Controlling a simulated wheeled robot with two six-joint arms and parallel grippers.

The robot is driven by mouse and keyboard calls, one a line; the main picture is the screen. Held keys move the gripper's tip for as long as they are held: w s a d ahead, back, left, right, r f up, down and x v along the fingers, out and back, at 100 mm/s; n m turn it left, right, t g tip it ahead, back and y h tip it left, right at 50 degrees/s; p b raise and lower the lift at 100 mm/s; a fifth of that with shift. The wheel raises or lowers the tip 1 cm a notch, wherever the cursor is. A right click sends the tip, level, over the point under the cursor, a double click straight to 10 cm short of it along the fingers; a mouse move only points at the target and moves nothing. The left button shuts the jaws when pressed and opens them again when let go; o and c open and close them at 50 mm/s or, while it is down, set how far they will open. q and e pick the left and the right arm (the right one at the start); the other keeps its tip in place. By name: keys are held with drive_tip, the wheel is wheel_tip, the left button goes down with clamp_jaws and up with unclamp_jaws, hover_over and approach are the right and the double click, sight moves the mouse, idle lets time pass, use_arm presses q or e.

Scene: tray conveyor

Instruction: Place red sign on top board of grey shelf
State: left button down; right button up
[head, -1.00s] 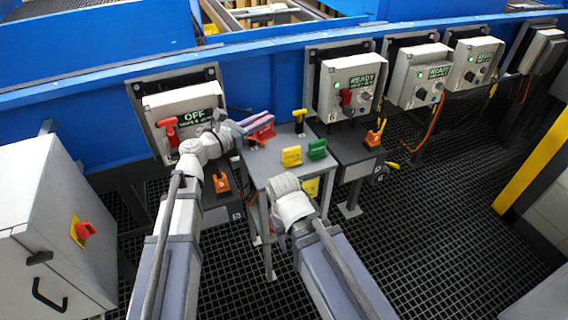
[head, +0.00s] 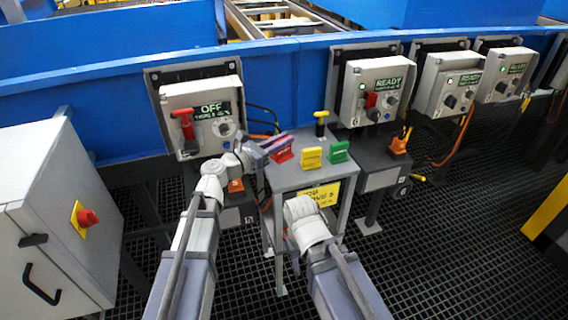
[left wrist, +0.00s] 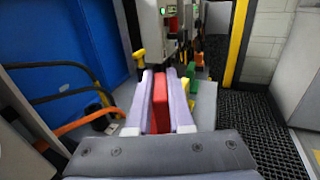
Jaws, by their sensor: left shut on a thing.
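The red sign (head: 283,156) is held in my left gripper (head: 268,149) over the back left part of the grey shelf's top board (head: 287,181). In the left wrist view, the red sign (left wrist: 160,104) stands upright between the two pale fingers, which are shut on it. I cannot tell whether its lower edge touches the board. A yellow sign (head: 312,157) and a green sign (head: 338,152) stand on the board to its right.
Behind the shelf are a control box reading OFF (head: 204,116) with a red handle, and a READY box (head: 376,90). A yellow-topped post (head: 321,121) stands at the board's back edge. A grey cabinet (head: 55,225) is at the left.

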sight(274, 159)
use_arm(q)
drive_tip(key=shift+f+b, duration=2.1)
drive_tip(key=shift+f, duration=0.55)
drive_tip(key=shift+f, duration=0.2)
drive_tip(key=c, duration=0.8)
unclamp_jaws()
drive_tip(key=shift+r, duration=0.2)
drive_tip(key=shift+s+a, duration=0.25)
drive_tip(key=shift+a, duration=0.05)
drive_tip(key=v, duration=1.1)
drive_tip(key=shift+s, duration=0.1)
